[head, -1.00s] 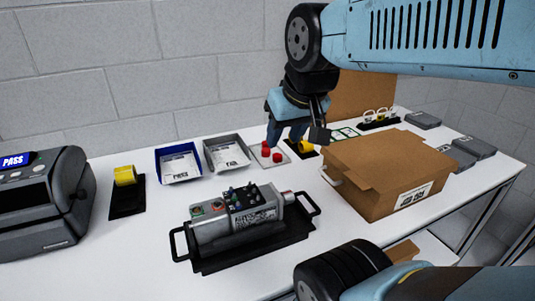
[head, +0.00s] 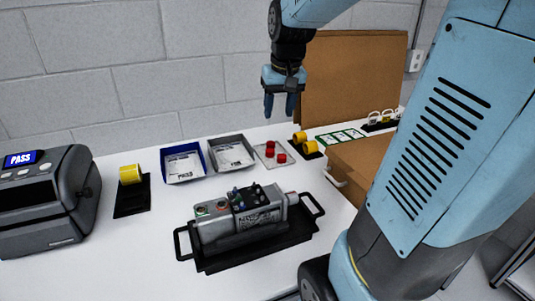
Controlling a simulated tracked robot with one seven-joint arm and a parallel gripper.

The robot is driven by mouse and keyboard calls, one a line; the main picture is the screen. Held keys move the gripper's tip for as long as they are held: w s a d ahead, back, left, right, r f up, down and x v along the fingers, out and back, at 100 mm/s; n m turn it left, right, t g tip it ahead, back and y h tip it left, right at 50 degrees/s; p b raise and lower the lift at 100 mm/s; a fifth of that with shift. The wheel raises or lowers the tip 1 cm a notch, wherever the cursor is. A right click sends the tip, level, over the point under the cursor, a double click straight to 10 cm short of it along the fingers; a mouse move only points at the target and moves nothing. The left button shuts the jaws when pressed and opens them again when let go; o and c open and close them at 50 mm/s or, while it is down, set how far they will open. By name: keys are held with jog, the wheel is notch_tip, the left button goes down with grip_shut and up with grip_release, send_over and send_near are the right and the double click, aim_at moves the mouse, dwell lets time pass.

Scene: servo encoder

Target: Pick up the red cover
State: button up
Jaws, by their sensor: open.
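Small red covers sit on a pale square plate (head: 272,154) at the back of the table. One red cover (head: 270,147) is farther back and another red cover (head: 281,158) is nearer the front right. My gripper (head: 280,112) hangs above the back of the table with its fingers pointing down. It is open and empty, and apart from the covers, which lie below it. A grey servo unit (head: 245,216) with a printed label lies in a black handled tray (head: 262,238) in front.
A blue bin (head: 165,160) and a grey bin (head: 233,139) hold papers left of the plate. Yellow rolls (head: 306,144) stand right of it. A cardboard box (head: 350,165) is partly hidden by my arm. A printer (head: 45,200) reading PASS and a yellow tape roll (head: 130,174) are at left.

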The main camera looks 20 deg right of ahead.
jog(key=w+d+f+g, duration=0.1)
jog(key=w+d+f, duration=0.3)
jog(key=w, duration=0.4)
jog(key=m+g, duration=0.1)
jog(key=g, duration=0.1)
send_over(282, 156)
notch_tip(282, 156, down, 8)
jog(key=r, duration=0.1)
notch_tip(282, 156, down, 9)
jog(key=shift+s+d+r, duration=0.1)
jog(key=shift+d, duration=0.05)
jog(key=shift+f, duration=2.65)
jog(key=c, duration=0.8)
jog(key=shift+a, duration=0.2)
